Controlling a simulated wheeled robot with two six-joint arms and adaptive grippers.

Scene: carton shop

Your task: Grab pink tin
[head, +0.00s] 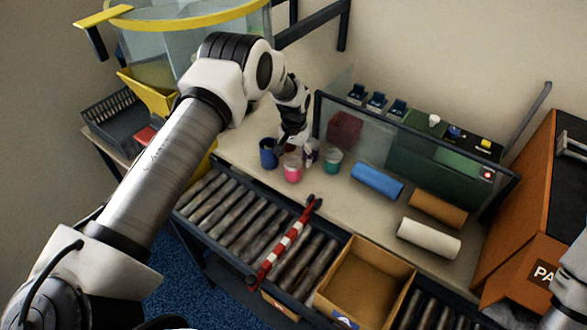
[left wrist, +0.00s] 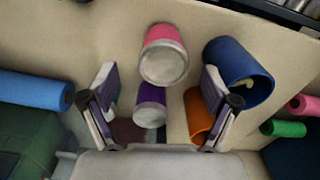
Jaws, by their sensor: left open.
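The pink tin (head: 292,168) stands on the pale worktop near the roller conveyor. In the left wrist view the pink tin (left wrist: 164,52) lies just beyond the fingertips, between their lines. My left gripper (head: 291,140) hangs over the tins; in its wrist view its two fingers (left wrist: 160,88) are spread, with nothing held. A purple tin (left wrist: 150,106) shows between the fingers. A blue tin (left wrist: 238,70) is close to the right finger there. My right gripper is out of view; only part of that arm shows at the lower right.
A teal tin (head: 332,161) stands right of the pink one. A clear framed panel (head: 372,145) rises behind. Blue (head: 376,180), orange (head: 438,208) and white (head: 428,238) rolls lie to the right. A red-striped bar (head: 283,250) crosses the conveyor beside an open carton (head: 365,285).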

